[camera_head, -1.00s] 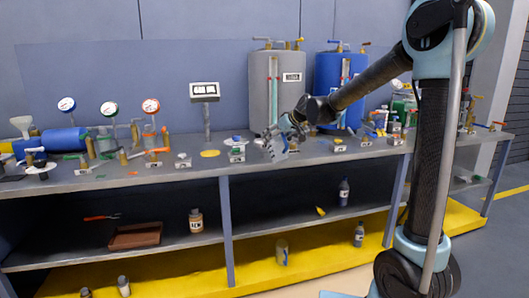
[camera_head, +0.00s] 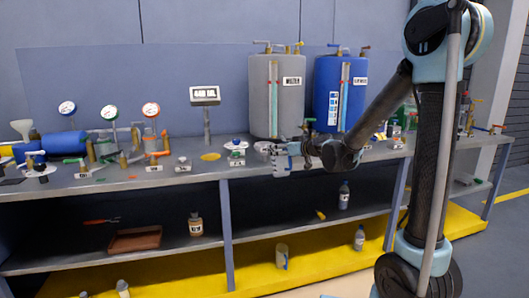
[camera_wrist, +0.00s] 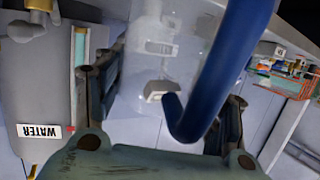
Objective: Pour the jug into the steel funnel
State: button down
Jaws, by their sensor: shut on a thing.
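My gripper (camera_head: 294,149) is at the front edge of the bench, right of the middle, shut on the jug. The jug (camera_head: 281,164) looks pale and clear with markings, and is small and partly hidden by the gripper in the head view. In the wrist view its blue handle (camera_wrist: 235,60) runs between my two fingers, with the clear body (camera_wrist: 170,30) behind it. Its tilt and contents are hard to tell. A small grey bowl-like thing (camera_head: 262,147), perhaps the steel funnel, stands just left of my gripper. A pale funnel (camera_head: 21,127) stands at the far left.
A grey WATER tank (camera_head: 262,95) and a blue tank (camera_head: 326,100) stand behind my gripper. A display on a post (camera_head: 205,96) and several valves and gauges fill the bench's left. Lower shelves hold bottles and a brown tray (camera_head: 135,239).

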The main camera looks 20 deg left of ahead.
aim_at(283, 160)
jog(key=shift+s+d+f+t+y+b, duration=0.7)
jog(key=shift+y+b, duration=0.1)
jog(key=shift+y, duration=0.2)
jog(key=shift+s+d, duration=0.15)
dwell(0.7)
